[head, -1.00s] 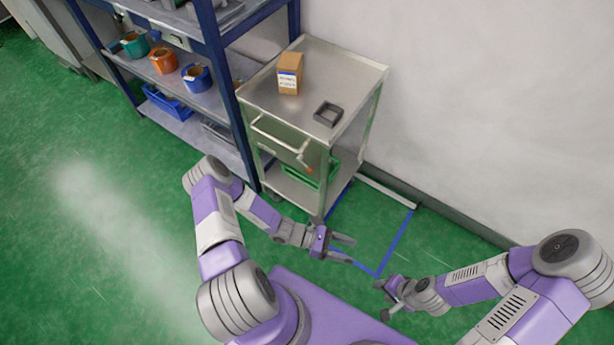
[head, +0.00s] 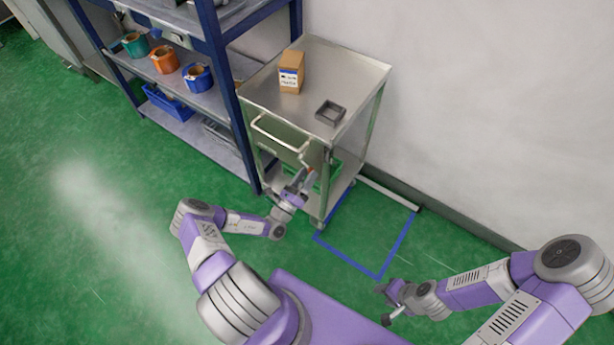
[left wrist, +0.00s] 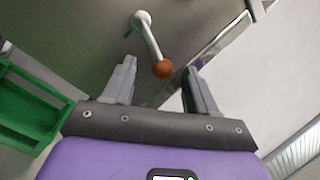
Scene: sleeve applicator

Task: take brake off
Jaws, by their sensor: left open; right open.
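The metal trolley (head: 290,134) stands against the wall, beside the shelf. Its brake lever, a short pale arm with an orange-red knob (head: 309,171), sticks out below the push handle (head: 279,133). In the left wrist view the lever (left wrist: 150,38) hangs from the trolley panel, and its knob (left wrist: 163,69) shows between and beyond the fingertips. My left gripper (head: 304,178) is open, just below the knob; it also shows in the left wrist view (left wrist: 160,75). I cannot tell whether it touches the knob. My right gripper (head: 383,304) is open and empty, low at the right.
A cardboard box (head: 291,72) and a grey square frame (head: 330,112) lie on the trolley top. A green crate (left wrist: 30,108) sits on its lower shelf. The blue shelf (head: 222,90) stands close at left. Blue tape (head: 398,243) outlines free floor at right.

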